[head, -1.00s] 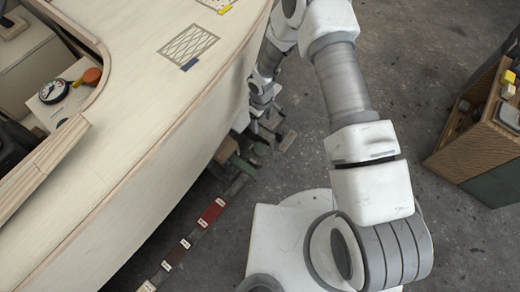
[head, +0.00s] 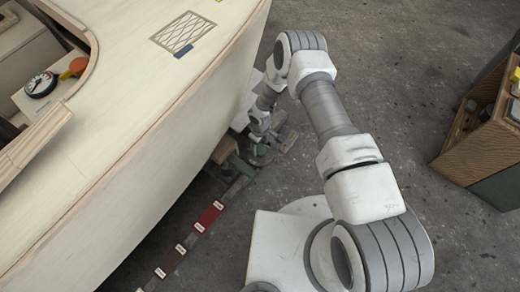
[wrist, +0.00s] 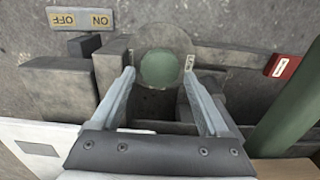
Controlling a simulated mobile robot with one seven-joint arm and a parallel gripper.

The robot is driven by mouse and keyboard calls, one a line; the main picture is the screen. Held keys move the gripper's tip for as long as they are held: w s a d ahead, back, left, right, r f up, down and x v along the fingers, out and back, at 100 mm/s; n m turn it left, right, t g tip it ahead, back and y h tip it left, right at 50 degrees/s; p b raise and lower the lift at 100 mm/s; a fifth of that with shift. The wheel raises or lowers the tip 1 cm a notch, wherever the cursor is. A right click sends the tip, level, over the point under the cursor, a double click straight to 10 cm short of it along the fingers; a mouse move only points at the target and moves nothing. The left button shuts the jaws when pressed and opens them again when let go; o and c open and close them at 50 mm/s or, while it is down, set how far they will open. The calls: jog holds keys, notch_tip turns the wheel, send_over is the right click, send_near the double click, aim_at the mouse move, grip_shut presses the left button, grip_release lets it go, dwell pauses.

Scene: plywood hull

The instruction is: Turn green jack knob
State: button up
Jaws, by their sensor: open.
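The green jack knob (wrist: 158,68) shows as a round green face inside a pale, clear-looking ring in the wrist view. My gripper (wrist: 160,74) is open, with one finger at the left and one at the right of the knob's lower side. Nothing is held. I cannot tell whether the fingertips touch the ring. In the head view my gripper (head: 257,138) is low beside the hull (head: 175,130), close to the greenish jack parts (head: 262,156); the knob itself cannot be made out there.
An ON/OFF plate (wrist: 80,18) and a grey block (wrist: 60,82) lie left of the knob in the wrist view. A red tag (wrist: 282,66) and a green cylinder (wrist: 290,108) are at the right. A wooden cabinet (head: 465,150) stands across open floor.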

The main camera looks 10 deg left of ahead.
jog(key=shift+f, duration=1.15)
jog(key=c, duration=1.1)
